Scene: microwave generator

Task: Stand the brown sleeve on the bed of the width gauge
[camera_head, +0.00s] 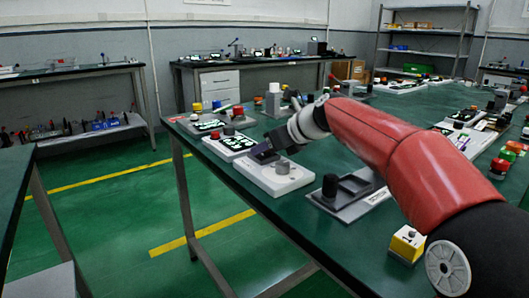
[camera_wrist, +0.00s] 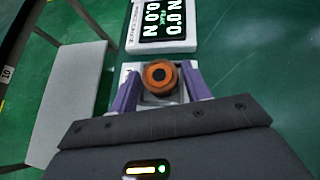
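In the head view my gripper (camera_head: 263,152) is low over a white device (camera_head: 264,180) with a short grey cylinder; the sleeve cannot be made out there. I cannot tell for sure which device is the width gauge.
A force readout (camera_wrist: 162,22) showing 0.0 N lies just beyond the sleeve. A grey tray fixture with a black post (camera_head: 330,188) and a yellow block (camera_head: 407,243) stand nearer on the green bench. The bench's left edge is close to my gripper.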

